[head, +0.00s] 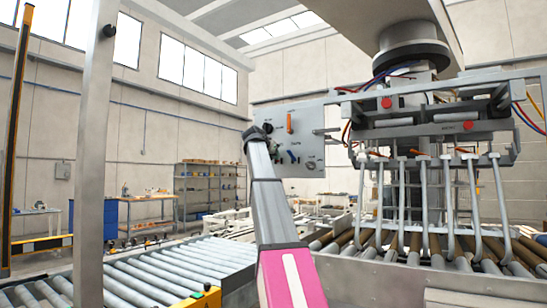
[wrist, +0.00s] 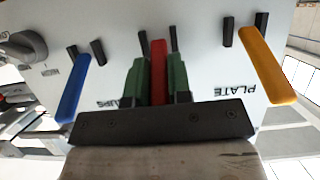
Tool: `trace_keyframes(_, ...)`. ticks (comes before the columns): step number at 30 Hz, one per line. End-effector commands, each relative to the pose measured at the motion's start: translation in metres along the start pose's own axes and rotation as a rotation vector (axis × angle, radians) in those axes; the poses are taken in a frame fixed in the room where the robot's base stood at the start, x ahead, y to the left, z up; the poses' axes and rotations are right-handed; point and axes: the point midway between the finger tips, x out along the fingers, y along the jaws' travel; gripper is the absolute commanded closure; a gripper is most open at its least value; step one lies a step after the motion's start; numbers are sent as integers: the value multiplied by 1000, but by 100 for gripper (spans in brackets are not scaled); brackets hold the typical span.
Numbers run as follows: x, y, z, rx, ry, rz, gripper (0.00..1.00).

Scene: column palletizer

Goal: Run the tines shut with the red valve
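The red valve (wrist: 158,68) is a straight red handle on the pale control panel (head: 300,150). In the wrist view, my gripper's green fingers (wrist: 158,85) lie close against both sides of it, and its tip shows just past them. In the head view, my gripper (head: 257,132) is at the panel's left edge, and I cannot make out the red valve there. The tines (head: 473,205) are several grey curved hooks hanging under the palletizer head, their lower ends down among the rollers.
An orange lever (wrist: 267,65) marked PLATE and a blue lever (wrist: 73,88) flank the red valve. A grey knob (wrist: 22,47) is beyond the blue one. Black stub posts stand between them. A roller conveyor (head: 150,275) runs at left, with a grey post (head: 93,150) in front.

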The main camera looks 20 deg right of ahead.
Motion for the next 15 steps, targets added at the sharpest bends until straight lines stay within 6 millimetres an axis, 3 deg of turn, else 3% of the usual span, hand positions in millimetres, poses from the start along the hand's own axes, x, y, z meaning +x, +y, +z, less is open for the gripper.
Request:
trace_keyframes(8, -1, 1, 4, -2, 43, 0, 100)
trace_keyframes(15, -2, 2, 12, -2, 184, 1, 100)
